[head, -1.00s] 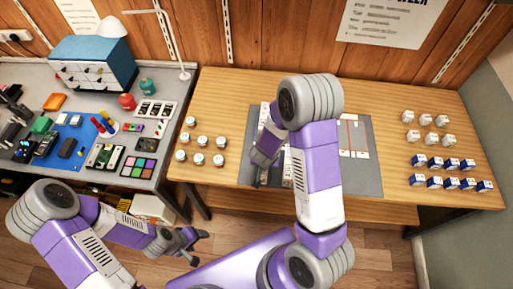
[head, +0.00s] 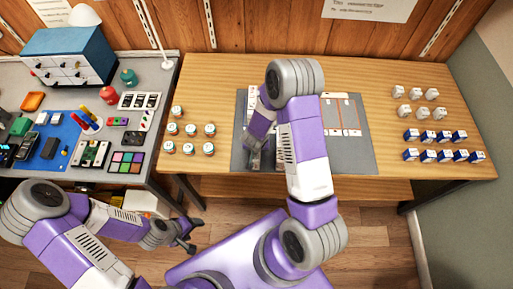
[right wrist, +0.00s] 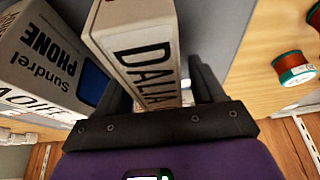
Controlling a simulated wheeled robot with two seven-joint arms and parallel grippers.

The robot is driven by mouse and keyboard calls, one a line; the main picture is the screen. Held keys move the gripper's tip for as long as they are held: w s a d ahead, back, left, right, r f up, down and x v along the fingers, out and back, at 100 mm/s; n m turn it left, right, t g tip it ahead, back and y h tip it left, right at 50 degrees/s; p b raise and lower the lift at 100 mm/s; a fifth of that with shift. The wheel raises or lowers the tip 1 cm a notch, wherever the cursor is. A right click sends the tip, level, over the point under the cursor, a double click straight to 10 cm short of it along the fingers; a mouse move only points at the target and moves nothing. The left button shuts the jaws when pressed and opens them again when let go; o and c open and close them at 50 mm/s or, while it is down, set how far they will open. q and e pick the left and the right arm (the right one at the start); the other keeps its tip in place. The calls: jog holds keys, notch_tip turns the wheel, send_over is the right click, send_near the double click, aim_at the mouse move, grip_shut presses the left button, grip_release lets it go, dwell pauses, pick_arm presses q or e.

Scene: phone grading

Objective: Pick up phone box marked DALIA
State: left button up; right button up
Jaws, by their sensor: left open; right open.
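The phone box marked DALIA (right wrist: 145,50) is a white box with bold dark letters in the right wrist view. My right gripper (right wrist: 160,88) is open, with one dark finger on each side of this box. I cannot tell whether either finger touches it. Just left of it stands another white phone box marked Sundrel PHONE (right wrist: 45,60). In the head view my right gripper (head: 257,142) is low over the left part of the grey mat (head: 345,155), where it and my arm hide most of the boxes. My left gripper (head: 192,236) is open and empty, in front of the tables.
Several small round spools (head: 190,129) stand left of the mat. White small boxes (head: 415,93) and blue-white boxes (head: 442,138) stand in rows at the right. A second table with a blue drawer cabinet (head: 70,58) and tools is at the left.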

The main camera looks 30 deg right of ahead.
jog(key=c, duration=1.3)
jog(key=shift+o, duration=0.2)
jog(key=shift+r, duration=0.1)
